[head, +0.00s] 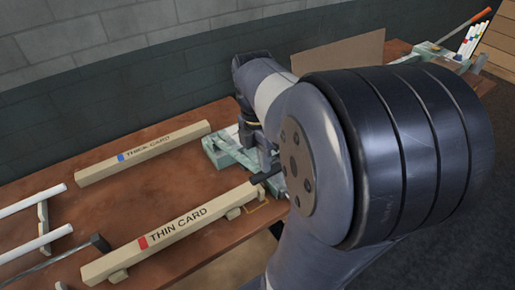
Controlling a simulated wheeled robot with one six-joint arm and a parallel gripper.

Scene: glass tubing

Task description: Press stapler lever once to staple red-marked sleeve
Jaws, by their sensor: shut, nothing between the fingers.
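The red-marked sleeve (180,236) is a long beige box lettered THIN CARD with a red square. It lies on low supports at the front of the brown bench. Its far right end reaches close to a pale green device (220,151), which seems to be the stapler. A short dark bar (265,174) shows beside that end; I cannot tell if it is the lever. My gripper (267,158) points down over the device and is shut, mostly hidden behind my arm. I cannot tell whether it touches the device.
A blue-marked sleeve (145,153) lettered THICK CARD lies behind. White tubes (32,200) rest on a rack at left, near a dark-headed rod (98,243). A brown panel (343,52) and an orange-handled device (466,24) stand at back right. A grey wall (110,95) runs behind.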

